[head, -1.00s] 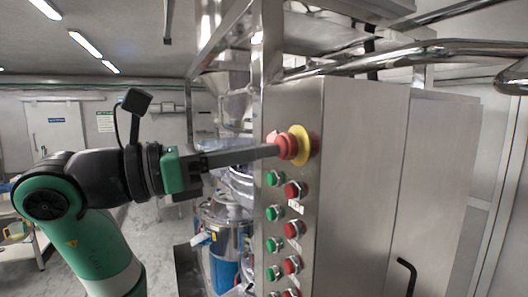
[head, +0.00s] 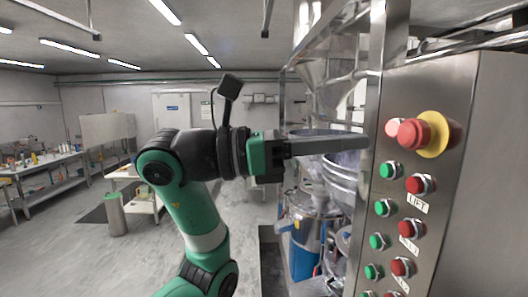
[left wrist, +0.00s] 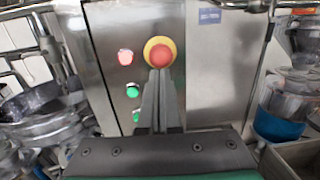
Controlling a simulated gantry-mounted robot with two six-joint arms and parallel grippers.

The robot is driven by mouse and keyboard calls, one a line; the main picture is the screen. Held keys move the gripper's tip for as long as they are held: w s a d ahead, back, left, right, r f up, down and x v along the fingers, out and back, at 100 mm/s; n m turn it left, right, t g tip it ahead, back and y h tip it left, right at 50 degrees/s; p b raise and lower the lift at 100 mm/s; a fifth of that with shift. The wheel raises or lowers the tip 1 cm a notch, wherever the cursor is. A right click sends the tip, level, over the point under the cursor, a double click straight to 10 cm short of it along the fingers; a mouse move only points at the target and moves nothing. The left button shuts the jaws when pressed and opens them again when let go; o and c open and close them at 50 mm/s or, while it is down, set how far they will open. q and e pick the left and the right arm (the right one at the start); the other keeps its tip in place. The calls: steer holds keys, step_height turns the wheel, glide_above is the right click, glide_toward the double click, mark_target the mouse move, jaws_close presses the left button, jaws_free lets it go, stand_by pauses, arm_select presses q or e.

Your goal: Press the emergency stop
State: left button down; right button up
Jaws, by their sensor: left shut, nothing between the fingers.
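The emergency stop (head: 414,133) is a red mushroom button on a yellow collar, near the top of the steel control panel's front face. In the left wrist view the emergency stop (left wrist: 162,54) lies straight beyond my fingertips, which overlap its lower edge. My left gripper (head: 366,143) is shut and empty, its fingers level and pointing at the button. In the head view a gap shows between the fingertips and the button. Whether the button is pushed in cannot be told. My right gripper is not in view.
A lit pinkish button (left wrist: 125,57) sits beside the emergency stop. Green buttons (head: 390,170) and red buttons (head: 419,185) run down the panel below. Steel frame posts and a metal vessel (head: 343,180) stand behind the fingers. Open floor lies to the left.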

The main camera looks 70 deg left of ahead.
arm_select(q)
steer(key=b+v, duration=0.1)
steer(key=v, duration=0.7)
steer(key=shift+s+a, duration=0.15)
steer(key=shift+s, duration=0.2)
